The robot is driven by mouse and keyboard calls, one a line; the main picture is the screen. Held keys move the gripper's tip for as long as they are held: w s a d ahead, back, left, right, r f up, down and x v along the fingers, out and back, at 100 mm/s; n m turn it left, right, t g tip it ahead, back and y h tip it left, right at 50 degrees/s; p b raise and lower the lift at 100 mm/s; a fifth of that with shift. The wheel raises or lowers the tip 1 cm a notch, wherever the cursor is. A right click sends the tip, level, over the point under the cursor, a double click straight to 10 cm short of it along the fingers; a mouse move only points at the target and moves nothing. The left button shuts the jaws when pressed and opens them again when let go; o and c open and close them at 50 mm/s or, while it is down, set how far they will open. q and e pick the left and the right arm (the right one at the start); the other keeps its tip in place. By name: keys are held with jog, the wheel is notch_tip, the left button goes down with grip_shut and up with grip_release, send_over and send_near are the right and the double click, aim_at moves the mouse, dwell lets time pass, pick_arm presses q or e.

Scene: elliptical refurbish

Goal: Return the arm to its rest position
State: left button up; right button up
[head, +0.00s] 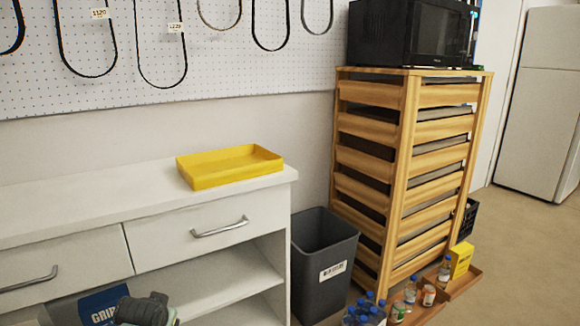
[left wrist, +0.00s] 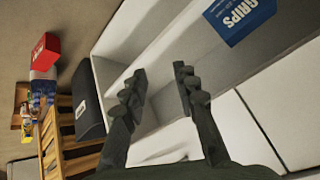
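My left gripper (head: 143,305) shows at the bottom left of the head view, in front of the lower shelf of the white cabinet. In the left wrist view its two dark fingers (left wrist: 160,90) are spread apart with nothing between them. The rest of my left arm is out of the head view. My right gripper and right arm show in neither view.
A white cabinet (head: 230,258) holds a yellow tray (head: 230,168) on top and a blue GRIPS box (left wrist: 240,18) low down. Right of it stand a grey bin (head: 318,275) and a wooden rack (head: 408,150) under a black microwave (head: 425,35). Bottles (head: 366,312) crowd the floor.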

pick_arm(q)
jog(key=s+d+f+g, duration=0.1)
jog(key=s+f+g, duration=0.1)
jog(key=s+f, duration=1.1)
jog(key=s+d+f+g+h, duration=0.1)
jog(key=s+f+g, duration=0.1)
jog(key=s+f, duration=1.1)
jog(key=s, duration=0.5)
jog(key=shift+s+d+f+m+g, duration=0.15)
jog(key=shift+s+d+m+g, duration=0.15)
dwell(0.8)
